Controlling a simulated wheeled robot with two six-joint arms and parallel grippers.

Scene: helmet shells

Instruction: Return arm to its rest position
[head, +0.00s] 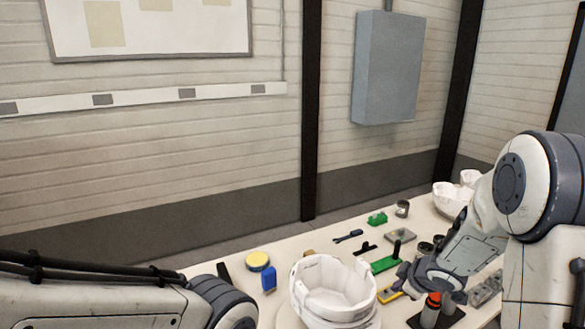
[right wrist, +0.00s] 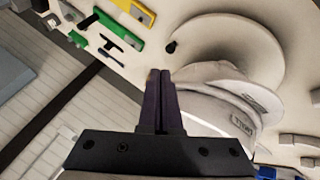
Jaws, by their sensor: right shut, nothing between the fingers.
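My right arm comes in from the right in the head view, bent over the table. Its gripper (head: 404,277) is beside the white helmet shell (head: 332,288), at the shell's right, and partly hidden by the wrist. In the right wrist view the dark fingers (right wrist: 161,72) are pressed together with nothing between them. The white shell (right wrist: 222,88) is right of the fingers there, on a round white base (right wrist: 225,40). My left arm crosses the lower left of the head view. Its gripper is out of the picture.
The table (head: 300,252) holds a yellow round tin (head: 258,262), a blue item (head: 269,279), green parts (head: 385,264), a red-topped item (head: 433,300) and small tools. More white shells (head: 452,195) stand at the far right. A wall with a grey box (head: 387,68) is behind.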

